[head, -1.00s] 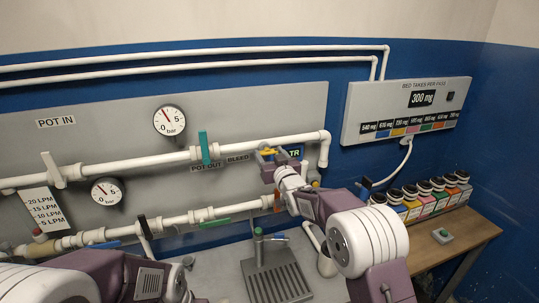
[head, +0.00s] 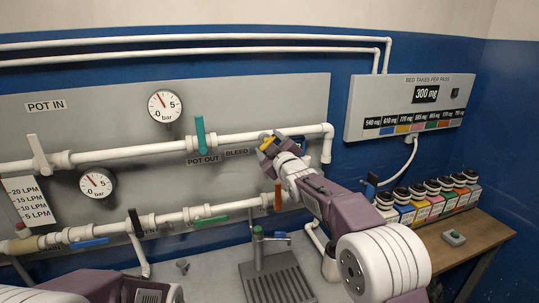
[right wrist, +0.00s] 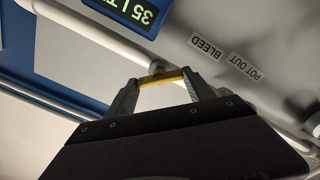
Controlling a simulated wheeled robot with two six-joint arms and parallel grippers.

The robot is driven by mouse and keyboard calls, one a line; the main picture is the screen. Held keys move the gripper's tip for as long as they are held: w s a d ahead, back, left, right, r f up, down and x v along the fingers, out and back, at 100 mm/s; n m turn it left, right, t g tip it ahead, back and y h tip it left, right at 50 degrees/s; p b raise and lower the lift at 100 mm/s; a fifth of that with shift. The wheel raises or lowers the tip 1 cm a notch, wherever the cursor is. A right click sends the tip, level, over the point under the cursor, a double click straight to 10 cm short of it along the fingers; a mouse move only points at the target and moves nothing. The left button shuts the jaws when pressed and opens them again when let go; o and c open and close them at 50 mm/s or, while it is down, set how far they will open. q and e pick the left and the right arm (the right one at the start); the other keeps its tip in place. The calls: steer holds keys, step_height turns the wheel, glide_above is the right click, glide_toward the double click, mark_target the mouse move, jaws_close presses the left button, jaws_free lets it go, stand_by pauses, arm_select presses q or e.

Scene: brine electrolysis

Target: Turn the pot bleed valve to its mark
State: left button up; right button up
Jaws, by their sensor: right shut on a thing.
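The pot bleed valve's yellow handle (head: 268,146) is on the upper white pipe, by the BLEED label (head: 237,152) on the grey panel. My right gripper (head: 272,147) is at this handle, mostly covering the valve. In the right wrist view the two fingertips (right wrist: 163,78) are closed on the yellow handle (right wrist: 162,78), which spans between them. The valve body and any mark are hidden or too small to make out. My left arm shows at the bottom left of the head view, but its gripper is out of view.
A teal-handled valve (head: 200,133) stands left on the same pipe. An orange handle (head: 277,198) and a green handle (head: 211,220) are on the lower pipe. A drain grate (head: 275,285) lies below. Several coloured bottles (head: 437,199) line the wooden table at right.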

steer(key=shift+f+n+b, duration=0.15)
steer(key=shift+n+b, duration=2.4)
steer(key=shift+n, duration=2.25)
steer(key=o, duration=1.4)
steer(key=shift+a, duration=0.1)
